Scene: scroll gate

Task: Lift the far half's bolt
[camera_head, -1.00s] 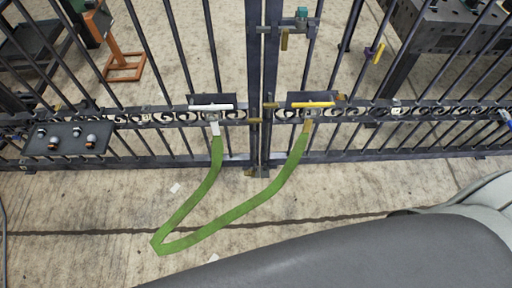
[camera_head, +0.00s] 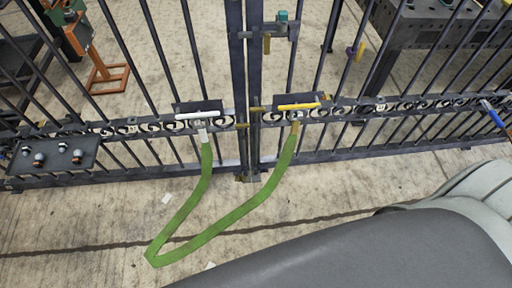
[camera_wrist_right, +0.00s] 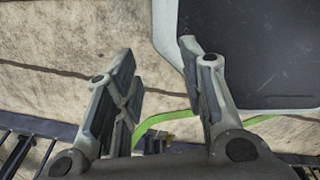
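A dark barred gate of two halves crosses the head view, meeting at the middle posts (camera_head: 237,90). The left half carries a lock box with a white handle (camera_head: 198,115), the right half one with a yellow handle (camera_head: 298,106). A green strap (camera_head: 205,232) hangs in a loop between them. A small fitting with a teal knob (camera_head: 282,16) sits high by the right post. A bolt-like fitting (camera_head: 247,178) sits at the posts' foot. Which is the far half's bolt I cannot tell. My right gripper (camera_wrist_right: 157,55) is open and empty. My left gripper is not in view.
A plate with several knobs (camera_head: 54,156) is fixed at the gate's left. A blue handle (camera_head: 494,114) shows at the right edge. An orange stand (camera_head: 105,70) and a dark metal table (camera_head: 440,40) stand behind the gate. The near floor is mostly clear.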

